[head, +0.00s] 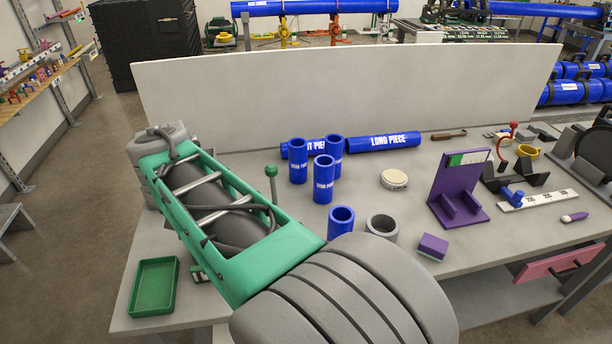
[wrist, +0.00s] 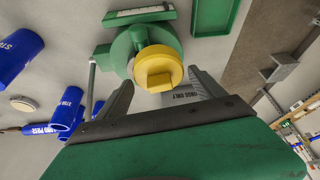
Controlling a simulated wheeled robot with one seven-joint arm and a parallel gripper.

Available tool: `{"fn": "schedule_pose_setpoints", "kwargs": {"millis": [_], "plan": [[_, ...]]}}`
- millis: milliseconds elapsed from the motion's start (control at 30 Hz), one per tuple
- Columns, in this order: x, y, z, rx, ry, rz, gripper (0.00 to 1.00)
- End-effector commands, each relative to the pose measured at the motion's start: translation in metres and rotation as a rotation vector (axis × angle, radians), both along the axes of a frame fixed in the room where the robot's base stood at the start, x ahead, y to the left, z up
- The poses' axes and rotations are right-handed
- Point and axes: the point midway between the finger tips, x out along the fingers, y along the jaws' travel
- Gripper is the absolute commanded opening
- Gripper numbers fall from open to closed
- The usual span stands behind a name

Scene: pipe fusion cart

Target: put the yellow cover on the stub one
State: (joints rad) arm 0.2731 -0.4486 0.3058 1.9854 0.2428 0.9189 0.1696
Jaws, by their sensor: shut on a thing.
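The yellow cover (wrist: 157,66), a round cap with a square raised grip, is between the fingertips of my gripper (wrist: 160,82) in the wrist view. My gripper is shut on it, though finger contact is hard to make out. A green round body (wrist: 125,45) lies behind the cover; whether they touch I cannot tell. In the head view my arm hides the gripper and cover. Blue stubs stand upright on the bench: one at left (head: 298,162), one in front (head: 323,182), one behind (head: 335,150). Their labels are too small to tell which is stub one.
A green tray (head: 154,287) lies at the bench's left edge, and a green-knobbed post (head: 271,184) stands near my arm. A white panel (head: 350,95) backs the bench.

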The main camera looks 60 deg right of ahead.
Motion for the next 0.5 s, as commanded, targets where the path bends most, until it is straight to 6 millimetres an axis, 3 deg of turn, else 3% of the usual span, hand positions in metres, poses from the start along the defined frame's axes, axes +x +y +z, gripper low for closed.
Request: {"fn": "schedule_pose_setpoints", "kwargs": {"millis": [33,200,333,500], "plan": [[-0.011,-0.030,0.005,0.001,0.002,-0.131,0.40],[-0.071,-0.122,0.021,0.000,0.001,-0.628,0.40],[-0.130,-0.173,0.033,0.002,0.001,-1.012,0.40],[-0.200,-0.208,0.044,0.003,0.002,-1.424,0.40]]}}
